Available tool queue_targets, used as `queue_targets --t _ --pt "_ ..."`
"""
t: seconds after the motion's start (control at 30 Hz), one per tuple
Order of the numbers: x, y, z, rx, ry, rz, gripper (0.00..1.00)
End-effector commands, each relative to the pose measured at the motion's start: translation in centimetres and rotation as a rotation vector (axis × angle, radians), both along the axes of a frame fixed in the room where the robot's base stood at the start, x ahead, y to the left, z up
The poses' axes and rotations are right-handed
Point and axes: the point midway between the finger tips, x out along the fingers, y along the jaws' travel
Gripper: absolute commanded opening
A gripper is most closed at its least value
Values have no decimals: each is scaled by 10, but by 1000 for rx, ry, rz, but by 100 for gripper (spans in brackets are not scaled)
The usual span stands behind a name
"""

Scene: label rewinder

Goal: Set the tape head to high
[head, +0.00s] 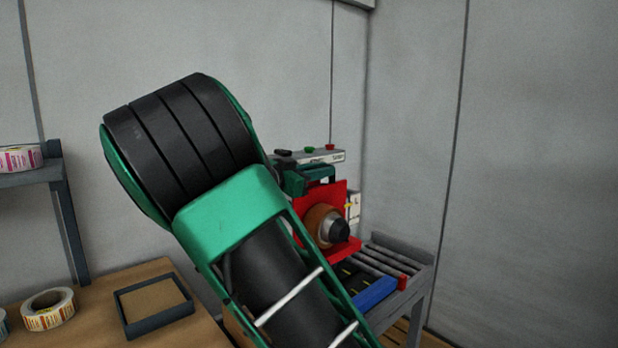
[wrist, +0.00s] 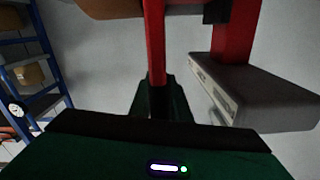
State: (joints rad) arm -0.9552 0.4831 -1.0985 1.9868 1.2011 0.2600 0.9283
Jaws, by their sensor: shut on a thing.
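The tape head is a red plate (head: 335,198) with a brown tape roll (head: 321,222) and a dark cone on its front, above the roller bed. A white scale plate (head: 354,206) with a small yellow mark stands at its right edge; its lettering is too small to read surely. My gripper (head: 303,180) is at the top of the red plate, partly hidden behind my arm. In the wrist view, my gripper (wrist: 158,100) is shut on an upright red bar (wrist: 155,45) of the head, which runs between the dark fingers.
A grey box (head: 322,156) with green and red buttons sits above the head; a grey block (wrist: 260,95) is close right in the wrist view. The roller bed (head: 385,262) carries a blue block (head: 375,293). A wooden table with a tray (head: 153,327) and label roll (head: 48,309) is left.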

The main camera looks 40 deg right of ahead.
Motion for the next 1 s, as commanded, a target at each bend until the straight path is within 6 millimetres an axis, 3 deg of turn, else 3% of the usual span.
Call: queue_targets --t 0.17,0.2,0.27,0.67,1.0 --pt "6 3 5 -9 -10 15 0" --pt "6 3 5 -9 -10 15 18" --pt "6 3 5 -9 -9 15 32" --pt "3 7 3 -6 -6 8 32" --pt "3 64 2 -7 -5 12 32"
